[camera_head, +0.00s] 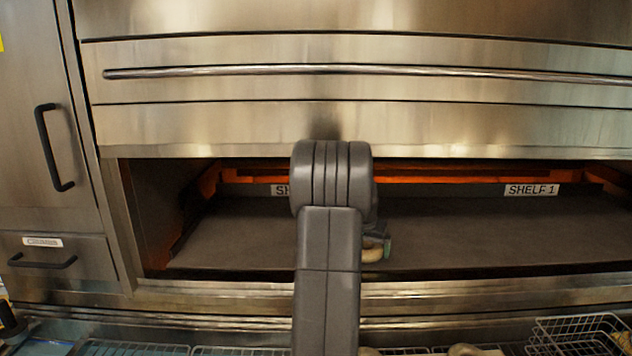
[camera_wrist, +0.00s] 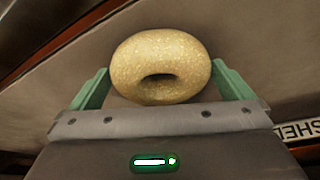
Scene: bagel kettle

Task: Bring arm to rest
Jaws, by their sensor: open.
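My gripper (camera_wrist: 160,72) is open, with one green finger on each side of a pale, seeded bagel (camera_wrist: 128,60) in the wrist view. The bagel appears to lie on the grey oven shelf (camera_wrist: 265,50); whether the fingers touch it is unclear. In the head view, my arm reaches into the oven opening and hides most of the gripper.
The raised steel oven door (camera_head: 220,125) with its long bar handle (camera_head: 300,70) hangs above the opening. Glowing orange heating parts line the back. A "SHELF 1" label (camera_head: 532,189) is at the back right. Wire baskets (camera_head: 580,328) stand below the front edge.

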